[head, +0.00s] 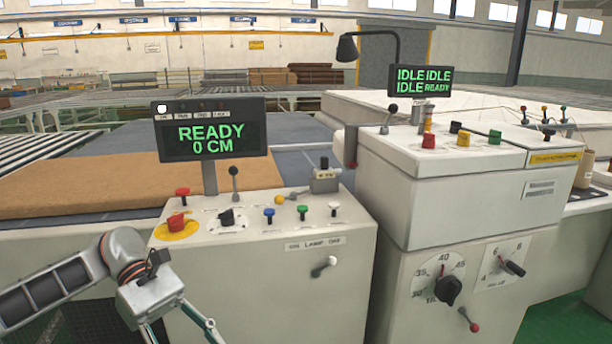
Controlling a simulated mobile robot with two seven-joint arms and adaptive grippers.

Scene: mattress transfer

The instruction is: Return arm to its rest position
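My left arm (55,290) comes in from the lower left, in front of the near control console. Its wrist (128,255) bends down beside the console's left front edge. The end of the arm points down and runs out of the bottom of the picture. The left fingertips are cut off, so I cannot tell whether that gripper is open or shut, or whether it holds anything. My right arm and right gripper are not in view.
The near console (275,270) carries knobs, levers, a red button (176,222) and a screen (212,130) reading "READY 0 CM". A second console (450,190) stands right, its screen (422,80) showing IDLE and READY. A brown mattress slab (90,183) lies behind on the left.

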